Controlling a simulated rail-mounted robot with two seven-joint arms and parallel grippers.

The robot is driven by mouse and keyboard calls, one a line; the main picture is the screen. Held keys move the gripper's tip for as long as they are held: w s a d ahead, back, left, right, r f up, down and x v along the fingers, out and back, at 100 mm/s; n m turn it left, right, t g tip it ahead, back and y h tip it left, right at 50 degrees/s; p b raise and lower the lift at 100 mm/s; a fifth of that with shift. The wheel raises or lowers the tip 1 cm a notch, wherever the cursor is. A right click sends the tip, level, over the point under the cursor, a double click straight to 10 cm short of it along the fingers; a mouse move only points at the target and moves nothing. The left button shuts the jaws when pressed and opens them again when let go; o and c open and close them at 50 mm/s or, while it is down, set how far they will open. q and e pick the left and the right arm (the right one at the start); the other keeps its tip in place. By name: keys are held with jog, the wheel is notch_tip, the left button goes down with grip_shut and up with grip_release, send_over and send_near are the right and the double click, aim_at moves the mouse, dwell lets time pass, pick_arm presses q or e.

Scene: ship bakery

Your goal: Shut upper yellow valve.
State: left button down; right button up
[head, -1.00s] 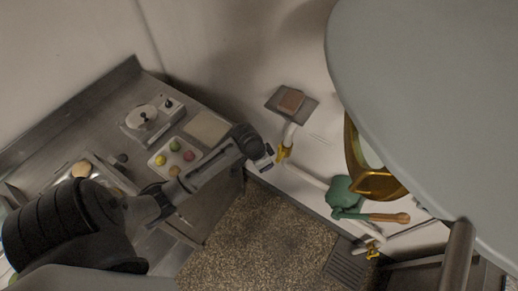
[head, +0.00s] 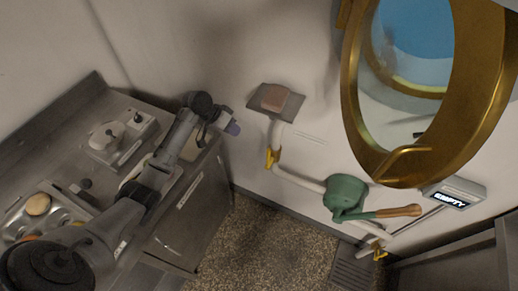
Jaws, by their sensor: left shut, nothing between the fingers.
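The upper yellow valve (head: 272,157) sits on the white pipe (head: 300,180) on the wall, just below a small shelf. A second, lower yellow valve (head: 380,254) is near the floor at the lower right. My left gripper (head: 232,128) is shut and empty. In the picture it is up and to the left of the upper valve, with a visible gap between them. My right gripper is not in view.
A green pump (head: 346,193) with a wooden handle (head: 398,211) is on the pipe. A shelf (head: 262,104) holds a brown block (head: 275,97). A brass porthole (head: 360,120) and an "EMPTY" display (head: 455,192) are at right. A steel counter (head: 70,150) stands at left.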

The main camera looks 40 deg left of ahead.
pick_arm(q)
jog(key=shift+f, duration=0.1)
jog(key=w+d+f+b, duration=0.1)
jog(key=w+d+f, duration=0.3)
jog(key=d+f, duration=0.4)
jog(key=shift+d, duration=0.2)
jog(key=shift+w+r, duration=0.1)
dwell(0.5)
